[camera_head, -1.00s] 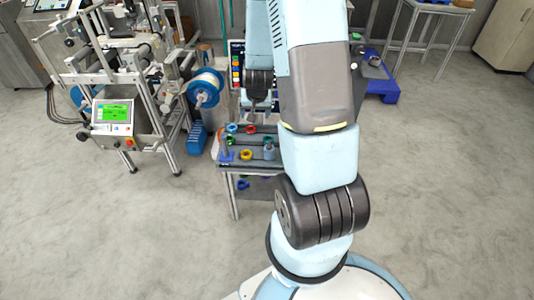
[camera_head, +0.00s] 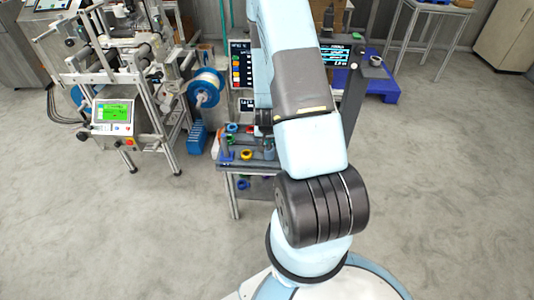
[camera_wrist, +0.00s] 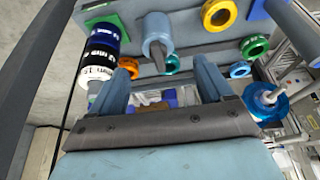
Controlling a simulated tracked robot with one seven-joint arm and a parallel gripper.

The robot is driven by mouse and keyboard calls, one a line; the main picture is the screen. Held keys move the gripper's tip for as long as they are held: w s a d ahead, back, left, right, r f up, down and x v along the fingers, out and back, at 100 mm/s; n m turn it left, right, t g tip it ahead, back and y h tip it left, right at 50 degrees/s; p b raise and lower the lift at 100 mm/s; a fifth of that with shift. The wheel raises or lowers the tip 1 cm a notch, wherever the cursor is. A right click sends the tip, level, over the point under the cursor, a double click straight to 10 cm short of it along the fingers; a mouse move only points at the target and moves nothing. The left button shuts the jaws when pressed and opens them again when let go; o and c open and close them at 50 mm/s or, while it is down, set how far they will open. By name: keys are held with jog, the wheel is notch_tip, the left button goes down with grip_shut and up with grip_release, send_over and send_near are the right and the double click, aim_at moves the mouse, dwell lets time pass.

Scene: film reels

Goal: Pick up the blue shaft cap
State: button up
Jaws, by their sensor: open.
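A small blue ring (camera_wrist: 240,69), which looks like the blue shaft cap, sits near the front edge of the grey bench top in the wrist view. It lies just right of the right fingertip and apart from it. My gripper (camera_wrist: 160,68) is open, with nothing between its two light-blue fingers. A teal ring (camera_wrist: 172,62) and an orange ring (camera_wrist: 130,66) show near the fingertips. In the head view my arm hides the gripper, and I cannot pick out the blue cap there.
Stacked rolls (camera_wrist: 97,65) are at left and a blue reel (camera_wrist: 267,103) at right. A labelling machine (camera_head: 125,85) stands left of the bench (camera_head: 260,165).

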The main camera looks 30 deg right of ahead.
aim_at(269, 144)
jog(key=shift+x, duration=4.35)
jog(key=shift+w+d+r, duration=0.1)
jog(key=shift+w+d, duration=0.05)
jog(key=shift+d, duration=0.05)
jog(key=shift+c, duration=0.3)
jog(key=c, duration=1.1)
jog(key=shift+r, duration=0.1)
jog(key=shift+c, duration=0.2)
